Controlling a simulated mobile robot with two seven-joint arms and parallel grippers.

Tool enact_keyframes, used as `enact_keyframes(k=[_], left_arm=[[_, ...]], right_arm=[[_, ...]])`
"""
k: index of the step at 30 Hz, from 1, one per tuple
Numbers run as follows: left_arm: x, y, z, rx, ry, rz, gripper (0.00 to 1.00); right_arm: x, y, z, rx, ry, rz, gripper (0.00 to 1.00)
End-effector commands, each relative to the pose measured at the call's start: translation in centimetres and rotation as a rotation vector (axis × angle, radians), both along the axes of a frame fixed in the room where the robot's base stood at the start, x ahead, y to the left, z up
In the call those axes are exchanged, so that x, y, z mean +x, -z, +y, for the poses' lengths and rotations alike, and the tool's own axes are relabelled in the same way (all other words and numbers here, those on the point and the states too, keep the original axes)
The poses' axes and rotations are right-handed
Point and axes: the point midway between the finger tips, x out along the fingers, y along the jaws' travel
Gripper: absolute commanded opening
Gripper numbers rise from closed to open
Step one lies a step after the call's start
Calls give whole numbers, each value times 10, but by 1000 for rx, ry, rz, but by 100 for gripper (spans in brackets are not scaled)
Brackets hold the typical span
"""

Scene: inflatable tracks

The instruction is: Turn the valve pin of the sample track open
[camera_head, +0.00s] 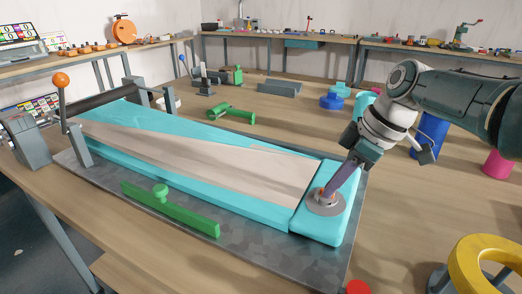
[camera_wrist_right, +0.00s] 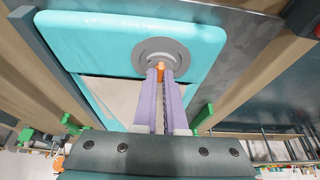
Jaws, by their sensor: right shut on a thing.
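The sample track (camera_head: 210,160) is a long cyan inflatable with a beige top, lying on a grey metal plate. At its near right end is a cyan block with a round grey valve (camera_head: 326,203). The valve also shows in the right wrist view (camera_wrist_right: 148,52), with the small orange valve pin (camera_wrist_right: 160,70) at its middle. My right gripper (camera_head: 325,192) comes down from the upper right, its purple fingers (camera_wrist_right: 161,75) closed on the orange pin. The fingers hide part of the pin. Its turn angle cannot be told. My left gripper is not in view.
A green bar with a knob (camera_head: 170,208) lies along the plate's front edge. A lever with an orange ball (camera_head: 61,80) stands at the left. A yellow ring (camera_head: 485,262) is at the lower right. Blue and pink cylinders stand behind my right arm.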

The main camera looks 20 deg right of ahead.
Motion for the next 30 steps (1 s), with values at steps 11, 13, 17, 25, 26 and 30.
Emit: enact_keyframes(k=[11, 13, 17, 25, 26, 30], left_arm=[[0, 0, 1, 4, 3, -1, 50], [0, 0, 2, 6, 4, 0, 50], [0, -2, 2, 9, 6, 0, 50], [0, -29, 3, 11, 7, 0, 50], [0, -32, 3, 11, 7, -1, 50], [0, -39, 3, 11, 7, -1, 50]], right_arm=[[0, 1, 0, -2, 0, 1, 39], [0, 1, 0, -2, 0, 1, 39], [-1, -2, -1, -1, 0, 0, 39], [-11, -41, -11, -5, 1, -2, 39], [-13, -47, -13, -4, 1, -1, 39], [-21, -69, -19, -4, 1, -1, 39]])
